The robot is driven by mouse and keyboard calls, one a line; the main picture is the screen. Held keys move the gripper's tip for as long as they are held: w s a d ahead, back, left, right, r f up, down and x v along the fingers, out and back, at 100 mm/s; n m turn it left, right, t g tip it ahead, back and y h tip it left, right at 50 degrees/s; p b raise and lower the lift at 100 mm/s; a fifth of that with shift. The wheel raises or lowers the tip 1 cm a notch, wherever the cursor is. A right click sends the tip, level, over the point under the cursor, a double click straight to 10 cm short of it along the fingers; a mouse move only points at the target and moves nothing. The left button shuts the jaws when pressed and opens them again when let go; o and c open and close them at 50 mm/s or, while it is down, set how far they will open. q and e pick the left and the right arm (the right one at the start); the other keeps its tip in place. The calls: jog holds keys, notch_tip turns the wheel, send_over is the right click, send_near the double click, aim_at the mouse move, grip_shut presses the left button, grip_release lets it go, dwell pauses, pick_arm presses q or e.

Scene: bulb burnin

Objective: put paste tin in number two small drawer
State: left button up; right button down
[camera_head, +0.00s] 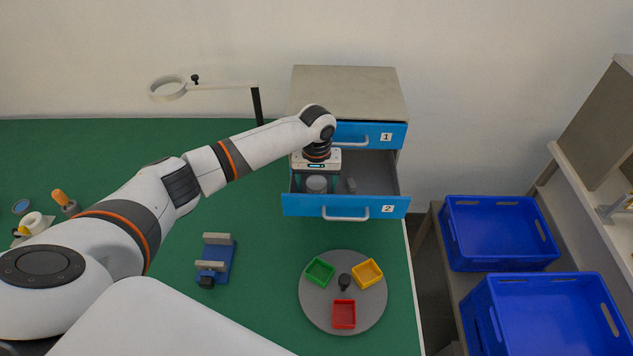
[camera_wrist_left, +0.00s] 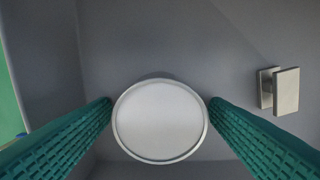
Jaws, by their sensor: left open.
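The small drawer numbered 2 (camera_head: 300,205) is pulled open below the shut drawer 1 (camera_head: 400,134). The paste tin (camera_head: 317,184), round with a pale lid, is inside drawer 2 toward its left side. The tin (camera_wrist_left: 160,120) also shows in the left wrist view, between the two green fingers. My left gripper (camera_head: 317,179) reaches down into the drawer over the tin. Its fingers (camera_wrist_left: 160,108) are open, one on each side of the tin; whether they touch it is hard to tell. My right gripper is not in view.
A small metal block-like part (camera_wrist_left: 285,91) lies in the drawer right of the tin. A grey round tray (camera_head: 310,310) with green, yellow and red bins, a blue vise (camera_head: 215,262) and a magnifier lamp (camera_head: 168,88) are on the green table. Blue crates (camera_head: 500,232) stand at right.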

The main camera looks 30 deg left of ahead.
aim_at(316, 183)
pick_arm(q)
notch_tip(316, 183, up, 12)
jog(key=b, duration=0.1)
jog(key=shift+r+b, duration=0.15)
jog(key=shift+b, duration=0.15)
dwell(0.5)
